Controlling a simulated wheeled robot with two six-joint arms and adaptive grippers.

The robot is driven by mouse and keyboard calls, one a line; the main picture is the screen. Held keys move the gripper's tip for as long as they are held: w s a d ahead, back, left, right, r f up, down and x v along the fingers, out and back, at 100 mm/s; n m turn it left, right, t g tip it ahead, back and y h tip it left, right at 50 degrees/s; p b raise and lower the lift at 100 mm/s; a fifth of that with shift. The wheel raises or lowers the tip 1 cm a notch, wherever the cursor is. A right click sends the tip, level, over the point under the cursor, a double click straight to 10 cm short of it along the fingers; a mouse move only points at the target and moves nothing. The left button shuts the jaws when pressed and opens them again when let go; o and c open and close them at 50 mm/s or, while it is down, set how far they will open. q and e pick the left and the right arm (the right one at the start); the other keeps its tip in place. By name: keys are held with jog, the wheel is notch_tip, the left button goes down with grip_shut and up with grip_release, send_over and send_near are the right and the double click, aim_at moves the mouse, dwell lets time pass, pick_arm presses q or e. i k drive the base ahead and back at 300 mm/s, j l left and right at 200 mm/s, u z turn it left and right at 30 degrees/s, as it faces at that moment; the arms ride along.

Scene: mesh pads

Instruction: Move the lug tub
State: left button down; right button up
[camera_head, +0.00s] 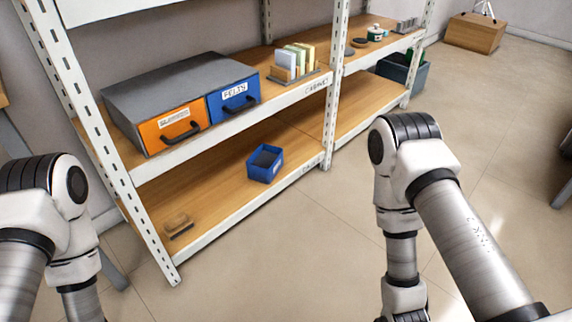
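A small open blue tub (265,165), which looks like the lug tub, stands upright on the lower wooden shelf (215,183), near its front edge. It has a pale label on its front and dark contents too small to make out. My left arm is at the lower left and my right arm is right of centre, both in front of the rack and apart from the tub.
A white metal rack post (334,85) stands right of the tub. Above, the upper shelf holds a drawer unit (180,82) with orange and blue fronts and a card holder (297,72). A small wooden block (178,223) lies on the lower shelf's left end.

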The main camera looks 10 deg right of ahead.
aim_at(263, 163)
jog(key=i+l+u, duration=0.25)
jog(key=l+u, duration=0.25)
jog(key=l, duration=0.15)
jog(key=i+l+u, duration=0.25)
jog(key=l+u, duration=0.25)
jog(key=l, duration=0.25)
jog(key=i+l+u, duration=0.1)
jog(key=l, duration=1.35)
jog(key=i+l+u, duration=0.1)
jog(key=l, duration=1.4)
jog(key=i+l+u, duration=0.1)
jog(key=l, duration=1.35)
